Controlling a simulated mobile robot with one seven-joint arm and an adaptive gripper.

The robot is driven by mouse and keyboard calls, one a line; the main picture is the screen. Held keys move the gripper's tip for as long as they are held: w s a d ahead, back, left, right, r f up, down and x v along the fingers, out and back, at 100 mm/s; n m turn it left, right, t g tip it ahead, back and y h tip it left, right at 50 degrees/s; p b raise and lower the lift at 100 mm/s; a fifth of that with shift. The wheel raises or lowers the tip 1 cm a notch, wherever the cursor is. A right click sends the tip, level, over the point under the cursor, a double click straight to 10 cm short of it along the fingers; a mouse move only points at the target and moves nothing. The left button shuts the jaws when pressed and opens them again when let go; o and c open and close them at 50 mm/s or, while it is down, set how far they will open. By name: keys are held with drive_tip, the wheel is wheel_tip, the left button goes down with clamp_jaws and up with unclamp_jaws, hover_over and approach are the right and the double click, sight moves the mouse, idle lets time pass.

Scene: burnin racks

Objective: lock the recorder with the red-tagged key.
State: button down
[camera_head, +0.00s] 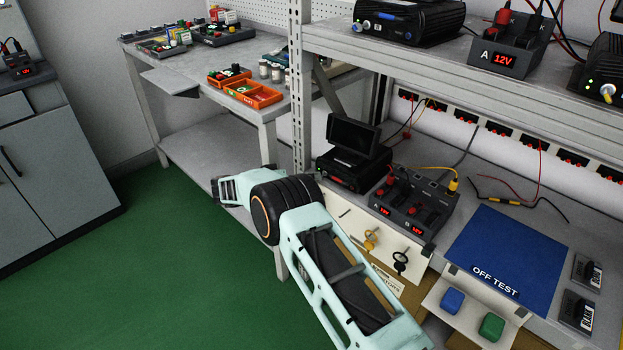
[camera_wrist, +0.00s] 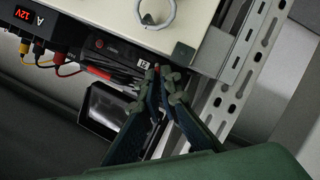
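The recorder is probably the black box (camera_head: 350,172) with a raised dark screen, on the lower shelf of the rack. In the wrist view its dark screen (camera_wrist: 105,107) and black body (camera_wrist: 115,58) lie left of my fingers. My gripper (camera_wrist: 160,74) has its fingertips close together in front of the recorder's end, beside a cream panel. A small red bit shows between the tips, seemingly the red-tagged key (camera_wrist: 157,66); its shaft is hidden. The recorder's lock cannot be made out. In the head view my arm hides the gripper.
A cream panel (camera_head: 352,222) under the shelf carries a yellow key (camera_head: 370,239) and a black key (camera_head: 400,261). A power unit (camera_head: 415,205) with cables stands right of the recorder. A perforated upright (camera_head: 299,90) stands close left. A blue mat (camera_head: 505,250) lies clear.

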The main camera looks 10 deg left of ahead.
drive_tip(key=c, duration=2.5)
unclamp_jaws()
drive_tip(key=shift+o, duration=0.2)
drive_tip(key=shift+a, duration=0.1)
drive_tip(key=v, duration=1.2)
drive_tip(key=shift+f, duration=0.1)
